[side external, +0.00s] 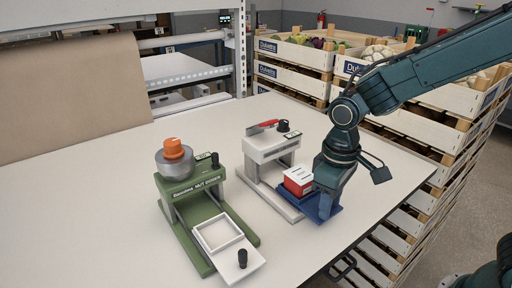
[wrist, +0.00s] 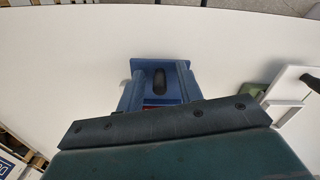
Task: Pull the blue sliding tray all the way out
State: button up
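The blue sliding tray (side external: 327,214) sticks out at the front right of a white stand (side external: 268,150). A red and white box (side external: 298,180) sits on it. The tray's blue surface shows in the wrist view (wrist: 157,71), with its dark knob (wrist: 160,92) upright near the outer end. My gripper (side external: 325,205) points down over the tray's outer end and hides the knob in the side view. In the wrist view my gripper (wrist: 161,85) has one finger on each side of the knob, with visible gaps, so it looks open. Part of the red box shows below the knob.
A green stand (side external: 185,210) with a white tray (side external: 245,269) stands to the left, bearing a grey bowl (side external: 174,167) and an orange piece (side external: 173,148). The white table (side external: 110,220) ends just beyond the blue tray. Stacked produce crates (side external: 410,115) stand behind my arm.

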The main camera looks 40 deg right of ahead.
dwell(0.3)
jog(key=shift+w+r, duration=0.1)
jog(key=shift+r, duration=0.8)
notch_tip(320, 180, up, 12)
jog(key=s+d+m+t, duration=0.1)
jog(key=s+d+t, duration=0.1)
jog(key=s+d, duration=0.2)
jog(key=s+d+f+m+t, duration=0.1)
jog(key=s+d, duration=0.4)
jog(key=s, duration=0.5)
jog(key=shift+s+f+m+t, duration=0.15)
jog(key=shift+m+t, duration=0.35)
jog(key=shift+t, duration=0.8)
